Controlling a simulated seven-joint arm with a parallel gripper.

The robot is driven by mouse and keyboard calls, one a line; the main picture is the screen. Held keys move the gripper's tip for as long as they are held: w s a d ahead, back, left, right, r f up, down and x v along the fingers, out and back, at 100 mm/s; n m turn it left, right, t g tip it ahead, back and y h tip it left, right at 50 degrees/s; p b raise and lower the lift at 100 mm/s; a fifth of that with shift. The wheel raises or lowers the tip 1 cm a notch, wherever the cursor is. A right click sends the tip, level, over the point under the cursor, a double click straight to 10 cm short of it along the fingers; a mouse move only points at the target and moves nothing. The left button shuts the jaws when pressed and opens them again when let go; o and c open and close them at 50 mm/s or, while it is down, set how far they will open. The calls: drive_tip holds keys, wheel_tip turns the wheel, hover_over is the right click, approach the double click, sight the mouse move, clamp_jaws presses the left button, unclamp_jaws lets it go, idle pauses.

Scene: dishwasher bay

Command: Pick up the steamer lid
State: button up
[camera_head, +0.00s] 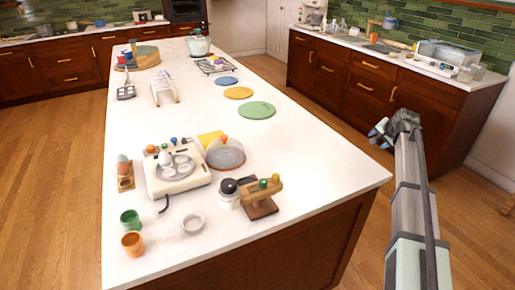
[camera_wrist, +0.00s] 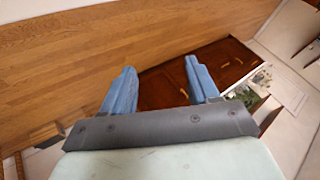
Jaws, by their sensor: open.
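My gripper (camera_head: 379,132) is off the right side of the island, over the aisle and well apart from the lid. Its two blue fingers are spread with nothing between them in the wrist view (camera_wrist: 160,84). That view shows floor and dark cabinets; the lid is not in it.
A yellow piece (camera_head: 210,138) touches or lies behind the lid. A dark-topped jar (camera_head: 229,194) and a wooden stand (camera_head: 261,198) are in front of it. A green disc (camera_head: 257,110) lies behind. The island's right part is clear. A dark cabinet counter (camera_head: 400,63) stands across the aisle.

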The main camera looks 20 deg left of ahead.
drive_tip(key=a+r+n, duration=0.1)
drive_tip(key=a, duration=0.3)
drive_tip(key=s+a+r+n, duration=0.1)
drive_tip(key=a, duration=0.4)
drive_tip(key=s+a+r+g, duration=0.1)
drive_tip(key=a, duration=0.4)
drive_tip(key=shift+s+a+r+n, duration=0.15)
drive_tip(key=shift+r+n, duration=0.2)
drive_tip(key=shift+n, duration=0.05)
drive_tip(key=s+a+r+n+g, duration=0.1)
drive_tip(key=s+a+r+n, duration=0.15)
drive_tip(key=a, duration=0.55)
drive_tip(key=s+a+r+n+g, duration=0.15)
drive_tip(key=s+a, duration=0.25)
drive_tip(key=a, duration=0.4)
drive_tip(key=n+g+h, duration=0.1)
drive_tip(key=n, duration=0.3)
approach(224, 136)
drive_tip(key=x, duration=0.8)
drive_tip(key=shift+f, duration=0.4)
clamp_jaws()
